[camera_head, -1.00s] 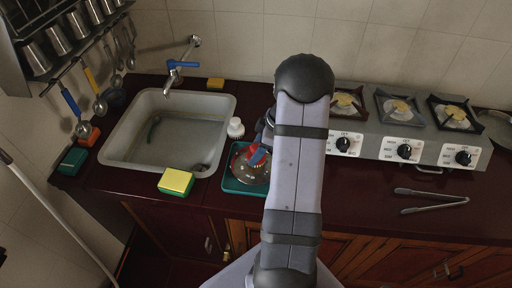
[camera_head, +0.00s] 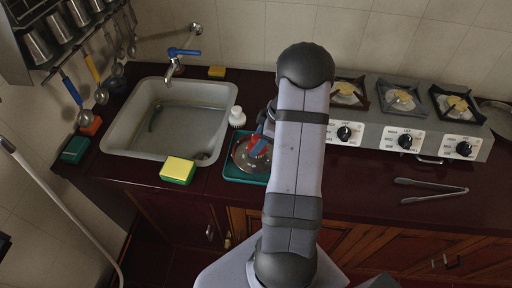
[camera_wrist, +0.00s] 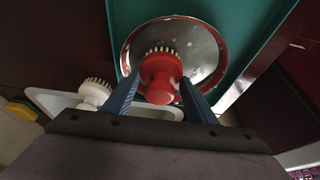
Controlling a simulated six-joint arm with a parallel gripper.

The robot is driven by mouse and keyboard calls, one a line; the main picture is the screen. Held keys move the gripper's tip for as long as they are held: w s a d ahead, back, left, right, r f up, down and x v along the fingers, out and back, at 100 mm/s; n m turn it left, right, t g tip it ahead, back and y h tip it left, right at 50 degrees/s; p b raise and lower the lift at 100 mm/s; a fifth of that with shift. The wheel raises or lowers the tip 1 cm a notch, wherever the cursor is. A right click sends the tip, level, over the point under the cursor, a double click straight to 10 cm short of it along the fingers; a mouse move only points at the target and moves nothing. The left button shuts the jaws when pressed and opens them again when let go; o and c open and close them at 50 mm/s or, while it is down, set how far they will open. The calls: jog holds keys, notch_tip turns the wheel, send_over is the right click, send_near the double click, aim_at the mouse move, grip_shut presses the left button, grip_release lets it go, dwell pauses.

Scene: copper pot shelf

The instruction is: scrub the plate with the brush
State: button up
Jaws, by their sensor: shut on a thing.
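A round metal plate with a dark red rim (camera_wrist: 205,48) lies in the teal tray (camera_wrist: 265,20), with pale specks on its surface. In the head view the plate (camera_head: 241,161) is partly hidden by my arm and gripper. My gripper (camera_wrist: 160,92) is shut on the red brush (camera_wrist: 161,72), with its blue fingers on either side of it. The brush's pale bristles face the plate, at or very near its surface; I cannot tell if they touch. My gripper (camera_head: 259,147) is over the plate in the head view.
A white brush (camera_head: 237,117) stands between the sink (camera_head: 112,135) and the tray. A yellow-green sponge (camera_head: 178,170) lies at the sink's front edge. The stove (camera_head: 385,135) and tongs (camera_head: 430,189) are on the right. Counter near the tongs is clear.

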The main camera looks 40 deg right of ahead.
jog(key=shift+r+p, duration=1.7)
jog(key=shift+r, duration=2.4)
